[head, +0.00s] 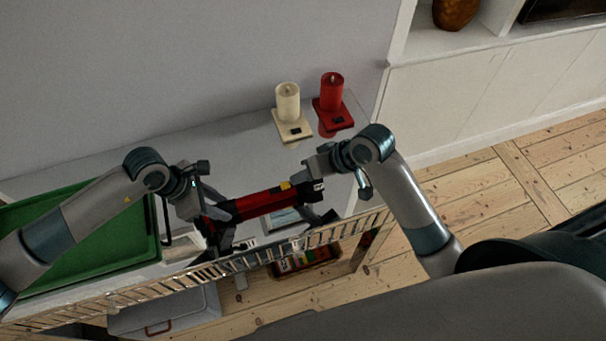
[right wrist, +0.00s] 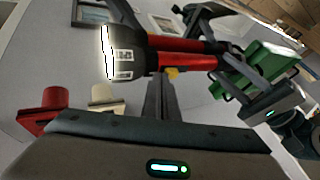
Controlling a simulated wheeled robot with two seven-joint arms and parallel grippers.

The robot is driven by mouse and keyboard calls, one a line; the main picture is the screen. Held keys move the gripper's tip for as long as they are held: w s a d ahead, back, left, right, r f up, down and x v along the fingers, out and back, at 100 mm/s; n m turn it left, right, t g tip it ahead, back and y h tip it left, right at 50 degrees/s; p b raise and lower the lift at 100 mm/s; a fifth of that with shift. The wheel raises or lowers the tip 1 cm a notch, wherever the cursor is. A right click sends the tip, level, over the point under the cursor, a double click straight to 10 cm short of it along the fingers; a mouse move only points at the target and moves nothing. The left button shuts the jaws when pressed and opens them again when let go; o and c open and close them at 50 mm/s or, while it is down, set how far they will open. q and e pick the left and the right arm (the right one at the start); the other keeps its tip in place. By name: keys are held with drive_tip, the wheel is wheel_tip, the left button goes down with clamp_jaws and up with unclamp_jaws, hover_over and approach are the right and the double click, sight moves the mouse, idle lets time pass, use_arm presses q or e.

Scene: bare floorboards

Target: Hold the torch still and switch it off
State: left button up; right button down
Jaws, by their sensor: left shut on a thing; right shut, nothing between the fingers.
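The torch (head: 262,203) has a red body, a black head and a yellow switch (head: 285,186). It lies nearly level above the shelf top, its head towards the right. In the right wrist view its lens (right wrist: 106,50) glows white, and the yellow switch (right wrist: 172,73) shows on the near side of the body. My left gripper (head: 217,214) is shut on the torch at its left end. My right gripper (head: 298,174) is shut and empty beside the torch, its fingertips (right wrist: 160,84) close to the switch. I cannot tell whether they touch it.
A cream candle (head: 288,103) and a red candle (head: 332,92) stand on flat bases behind the torch. A green tray (head: 78,206) lies at the left under my left arm. A metal rail (head: 250,261) runs along the front edge. A framed picture (head: 282,220) lies below the torch.

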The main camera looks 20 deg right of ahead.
sight(280, 185)
drive_tip(key=shift+a, duration=1.8)
drive_tip(key=shift+s, duration=0.1)
drive_tip(key=shift+r, duration=0.1)
drive_tip(key=v, duration=1)
drive_tip(key=shift+d, duration=0.2)
use_arm(q)
drive_tip(key=o, duration=1.3)
drive_tip(key=shift+o, duration=0.2)
drive_tip(key=shift+r, duration=0.1)
